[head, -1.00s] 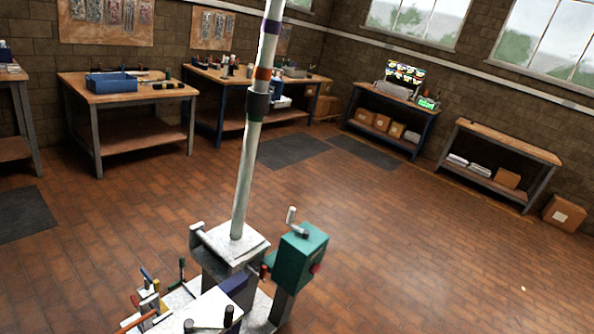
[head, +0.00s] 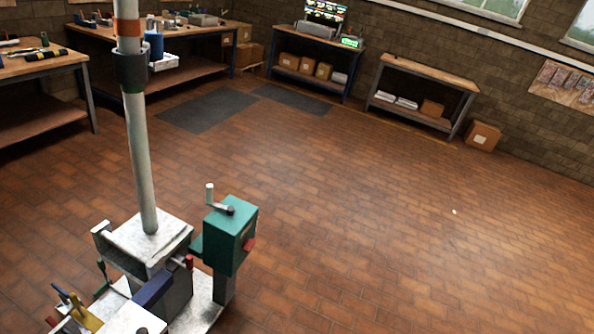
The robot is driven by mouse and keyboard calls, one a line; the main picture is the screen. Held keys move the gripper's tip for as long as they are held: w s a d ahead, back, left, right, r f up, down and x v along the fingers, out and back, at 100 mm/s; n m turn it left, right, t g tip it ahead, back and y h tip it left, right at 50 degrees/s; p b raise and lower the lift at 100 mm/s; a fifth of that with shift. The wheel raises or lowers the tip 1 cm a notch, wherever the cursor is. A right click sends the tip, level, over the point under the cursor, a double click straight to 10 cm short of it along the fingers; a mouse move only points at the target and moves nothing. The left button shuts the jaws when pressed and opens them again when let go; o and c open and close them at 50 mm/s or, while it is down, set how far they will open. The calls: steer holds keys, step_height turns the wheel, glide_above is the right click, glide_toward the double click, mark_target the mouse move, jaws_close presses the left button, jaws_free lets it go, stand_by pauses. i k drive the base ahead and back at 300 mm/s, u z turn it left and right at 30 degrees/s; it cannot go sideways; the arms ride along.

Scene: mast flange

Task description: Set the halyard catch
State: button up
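A pale mast (head: 140,165) stands upright at the left of the head view, with a dark collar (head: 131,70) and an orange band (head: 127,27) higher up. Its foot sits in a white block (head: 150,238) on a pale base plate (head: 203,312). A green box (head: 231,235) with a white-handled crank (head: 212,198) and a red knob (head: 249,245) stands on a post right of the block. A small red-tipped lever (head: 188,262) is between them. I cannot tell which part is the halyard catch. My gripper is not in view.
Several hand tools (head: 78,308) stand at the lower left, cut by the frame edge. A blue bar (head: 153,288) lies near the block. Workbenches and a low shelf table (head: 425,85) line the far walls. The brick floor (head: 400,230) at the right is clear.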

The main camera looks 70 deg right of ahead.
mark_target(248, 244)
steer(key=z, duration=1.55)
steer(key=k, duration=1.2)
steer(key=z, duration=0.45)
steer(key=i, duration=0.5)
steer(key=z, duration=0.45)
steer(key=i, duration=1.3)
steer(key=u, duration=0.55)
steer(key=i, duration=0.35)
steer(key=u, duration=0.35)
